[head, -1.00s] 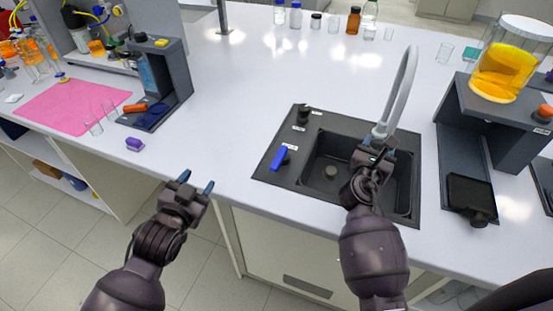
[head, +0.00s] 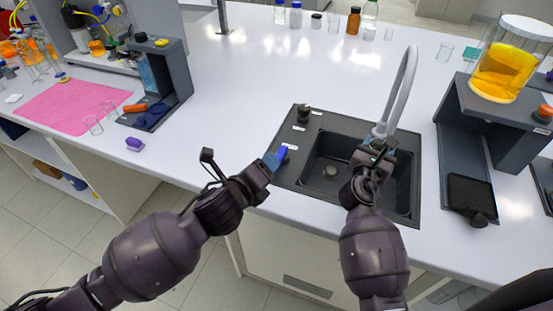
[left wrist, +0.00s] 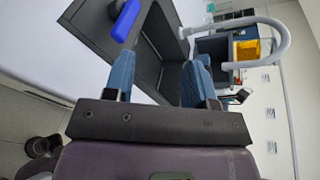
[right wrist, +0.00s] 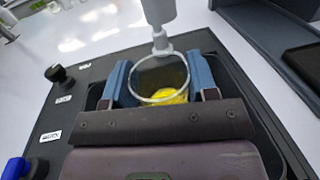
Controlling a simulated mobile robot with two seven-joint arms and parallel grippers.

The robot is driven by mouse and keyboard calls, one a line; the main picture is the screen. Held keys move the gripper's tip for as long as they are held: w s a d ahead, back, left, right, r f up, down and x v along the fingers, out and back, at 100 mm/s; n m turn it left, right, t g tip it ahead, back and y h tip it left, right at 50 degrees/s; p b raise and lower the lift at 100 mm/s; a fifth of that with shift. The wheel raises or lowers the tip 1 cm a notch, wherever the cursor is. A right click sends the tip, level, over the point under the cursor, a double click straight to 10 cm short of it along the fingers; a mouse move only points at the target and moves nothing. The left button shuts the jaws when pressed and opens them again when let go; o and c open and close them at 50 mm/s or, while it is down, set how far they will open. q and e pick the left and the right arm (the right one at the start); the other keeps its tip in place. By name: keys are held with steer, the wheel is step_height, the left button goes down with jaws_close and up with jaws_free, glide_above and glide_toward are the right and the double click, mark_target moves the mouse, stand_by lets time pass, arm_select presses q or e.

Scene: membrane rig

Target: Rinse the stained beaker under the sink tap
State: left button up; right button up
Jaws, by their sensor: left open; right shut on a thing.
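The stained beaker (right wrist: 135,85) is clear glass with a yellow patch inside. My right gripper (head: 376,148) is shut on it over the sink, mouth up, directly below the tap nozzle (right wrist: 158,25); I see no clear water stream. In the head view the gripper hides most of the beaker. The tap (head: 405,85) is a grey arched spout. The black sink (head: 330,172) has a blue lever (head: 282,153) on its left deck. My left gripper (head: 271,162) is open and empty beside the lever. In the left wrist view the lever (left wrist: 126,20) lies just beyond one fingertip.
A black knob (head: 303,114) stands behind the lever. A dark stand with a yellow-filled vessel (head: 503,72) is right of the sink. Several bottles line the back. A pink mat (head: 70,105) and a purple object (head: 135,144) are at left.

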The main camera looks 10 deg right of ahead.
arm_select(q)
steer(key=shift+w+d+f+m+y, duration=0.3)
steer(key=shift+w+d+f+m, duration=0.5)
steer(key=shift+w+f+m, duration=0.6)
steer(key=shift+w+d+f+m+y, duration=0.3)
steer(key=shift+w+d+f+m, duration=0.65)
steer(key=shift+w+m, duration=0.75)
steer(key=shift+w+d+f+m+y, duration=0.3)
steer(key=shift+w+d+f+m, duration=0.35)
steer(key=shift+w+f+m, duration=0.9)
steer(key=shift+s+r, duration=0.15)
steer(key=shift+s, duration=0.1)
jaws_close()
